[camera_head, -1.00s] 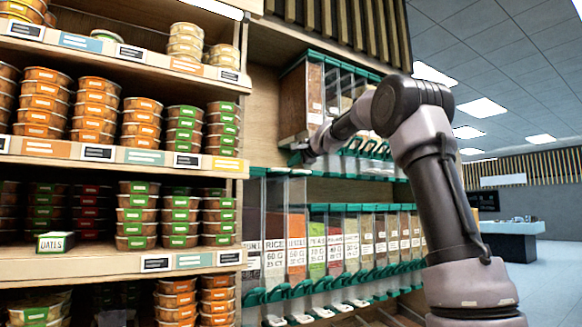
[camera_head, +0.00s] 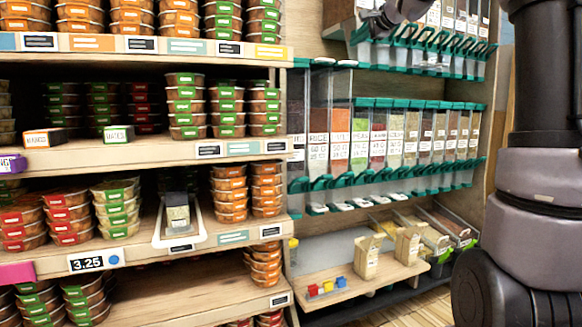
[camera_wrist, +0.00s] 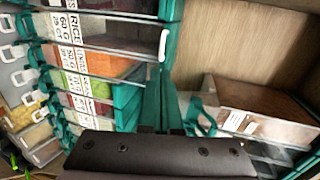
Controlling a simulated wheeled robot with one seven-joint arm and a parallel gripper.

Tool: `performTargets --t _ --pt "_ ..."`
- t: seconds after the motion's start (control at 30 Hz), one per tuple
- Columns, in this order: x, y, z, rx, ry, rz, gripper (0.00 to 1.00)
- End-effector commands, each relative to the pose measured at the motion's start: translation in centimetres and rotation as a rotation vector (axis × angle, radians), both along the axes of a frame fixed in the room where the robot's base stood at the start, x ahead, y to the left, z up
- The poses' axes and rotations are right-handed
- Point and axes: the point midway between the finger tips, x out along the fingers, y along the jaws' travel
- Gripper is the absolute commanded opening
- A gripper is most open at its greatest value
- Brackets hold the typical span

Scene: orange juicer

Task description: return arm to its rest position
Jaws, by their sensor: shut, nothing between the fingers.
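My gripper (camera_wrist: 161,108) shows at the lower middle of the wrist view, with its fingers together and nothing between them. In the head view, the dark end of my arm (camera_head: 380,18) is at the top edge, in front of the left end of the upper dispenser row (camera_head: 420,50). My arm's thick links fill the right side of the head view, and the links between are out of frame. In the wrist view, clear bins with teal frames (camera_wrist: 100,68) are at the left, and a brown-filled bin (camera_wrist: 262,115) is at the right.
A lower row of clear dispensers (camera_head: 392,140) hangs beneath the upper one. Shelves of stacked tubs (camera_head: 185,105) fill the left. Two paper bags (camera_head: 366,256) and small coloured blocks (camera_head: 327,287) stand on a low wooden ledge. A bare wooden panel (camera_wrist: 225,45) shows in the wrist view.

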Motion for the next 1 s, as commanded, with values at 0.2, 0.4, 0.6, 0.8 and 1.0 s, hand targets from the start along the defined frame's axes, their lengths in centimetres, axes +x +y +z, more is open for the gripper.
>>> performTargets --t 0.2,0.4,0.6,0.8,1.0 --pt "-9.2 2.8 -5.4 -0.248 0.082 0.086 0.00" --pt "-21.7 3.3 -14.8 -0.558 0.200 0.213 0.00" --pt "-32.0 1.9 -23.8 -0.796 0.300 0.338 0.00" --pt "-37.2 0.6 -29.1 -0.918 0.354 0.413 0.00" --pt "-38.0 0.4 -29.9 -0.936 0.362 0.425 0.00"
